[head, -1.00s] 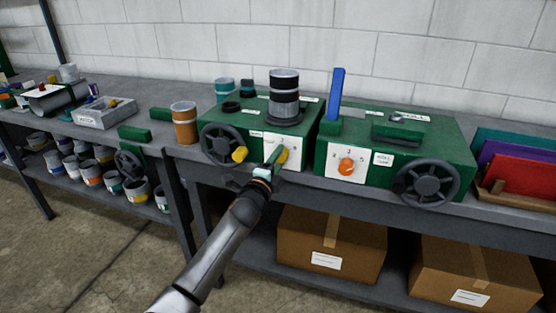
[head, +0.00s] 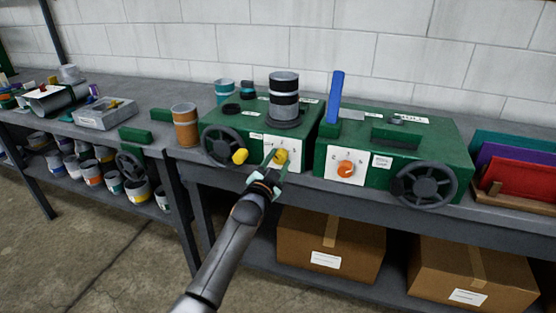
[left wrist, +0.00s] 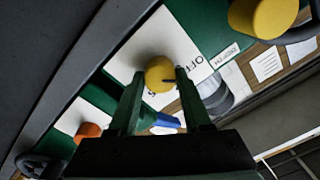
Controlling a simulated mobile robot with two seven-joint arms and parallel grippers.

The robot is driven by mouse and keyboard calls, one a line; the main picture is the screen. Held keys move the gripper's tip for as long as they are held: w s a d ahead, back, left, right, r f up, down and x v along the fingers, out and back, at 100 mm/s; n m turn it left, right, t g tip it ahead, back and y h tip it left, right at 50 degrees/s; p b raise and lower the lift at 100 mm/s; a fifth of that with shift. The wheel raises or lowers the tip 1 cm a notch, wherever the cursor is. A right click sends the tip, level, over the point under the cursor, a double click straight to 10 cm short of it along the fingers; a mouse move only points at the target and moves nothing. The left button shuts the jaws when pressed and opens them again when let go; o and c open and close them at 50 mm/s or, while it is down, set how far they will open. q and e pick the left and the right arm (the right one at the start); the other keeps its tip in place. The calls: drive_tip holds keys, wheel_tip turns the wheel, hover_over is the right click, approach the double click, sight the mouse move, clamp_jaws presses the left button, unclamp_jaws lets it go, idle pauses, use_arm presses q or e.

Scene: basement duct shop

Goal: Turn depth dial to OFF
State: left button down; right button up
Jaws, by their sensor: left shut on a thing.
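The yellow depth dial (head: 281,156) is on a white plate (head: 296,160) on the front of the left green machine. In the left wrist view the yellow dial (left wrist: 159,74) has a dark pointer mark at its lower right, near the printed letters OFF. My left gripper (head: 275,160) is shut on the dial, its green fingers (left wrist: 157,80) on either side of it. The fingers hide part of the plate's print, so I cannot read the exact setting. My right gripper is not in view.
A yellow handwheel grip (head: 240,156) is just left of the plate, on a dark handwheel (head: 220,146). The right machine has an orange dial (head: 345,169) and another handwheel (head: 424,186). An orange-brown can (head: 185,124) stands at left. Cardboard boxes (head: 330,245) fill the lower shelf.

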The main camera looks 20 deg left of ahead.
use_arm(q)
drive_tip(key=shift+n, duration=0.8)
drive_tip(key=shift+n+p, duration=0.3)
drive_tip(key=shift+n, duration=0.5)
drive_tip(key=shift+c, duration=1.7)
unclamp_jaws()
drive_tip(key=shift+s, duration=0.15)
drive_tip(key=s+p, duration=0.1)
drive_tip(key=s, duration=1.1)
drive_tip(key=shift+s, duration=0.15)
drive_tip(key=shift+a+f, duration=0.1)
